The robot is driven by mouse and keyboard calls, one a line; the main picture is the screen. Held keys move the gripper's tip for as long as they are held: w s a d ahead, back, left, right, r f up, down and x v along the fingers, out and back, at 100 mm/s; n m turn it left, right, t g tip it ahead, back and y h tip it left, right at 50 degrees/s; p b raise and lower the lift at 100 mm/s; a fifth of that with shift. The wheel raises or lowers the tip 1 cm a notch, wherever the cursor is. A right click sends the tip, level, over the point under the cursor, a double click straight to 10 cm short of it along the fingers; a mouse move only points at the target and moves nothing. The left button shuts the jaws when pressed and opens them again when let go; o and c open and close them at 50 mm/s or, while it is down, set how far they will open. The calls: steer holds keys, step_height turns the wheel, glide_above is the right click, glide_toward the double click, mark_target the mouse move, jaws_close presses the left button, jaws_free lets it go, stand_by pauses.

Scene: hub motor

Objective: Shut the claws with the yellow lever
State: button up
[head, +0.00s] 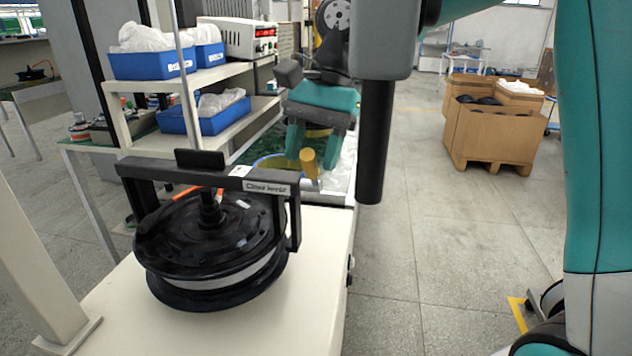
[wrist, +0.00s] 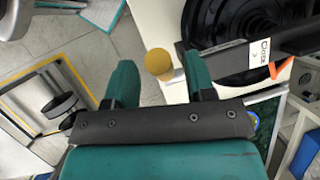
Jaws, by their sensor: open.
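The yellow lever (head: 308,162) sticks out at the right end of a black crossbar (head: 240,180) that carries a white label. The lever's round yellow end shows in the wrist view (wrist: 158,62), on a pale stem. My gripper (head: 313,152) has teal fingers and points down at the lever. In the wrist view my gripper (wrist: 159,72) is open, with the yellow end between its fingertips and gaps on both sides. I cannot tell how deep it sits between them. The crossbar spans a black hub motor (head: 215,240) on a pale bench. The claws are not clearly visible.
A shelf (head: 225,75) with blue bins (head: 152,65) and a power supply (head: 237,38) stands behind the bench (head: 310,290). A cardboard box (head: 490,130) stands on the floor at the right. The floor between is clear.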

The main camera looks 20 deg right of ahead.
steer(key=shift+b+x, duration=0.3)
steer(key=shift+x, duration=0.55)
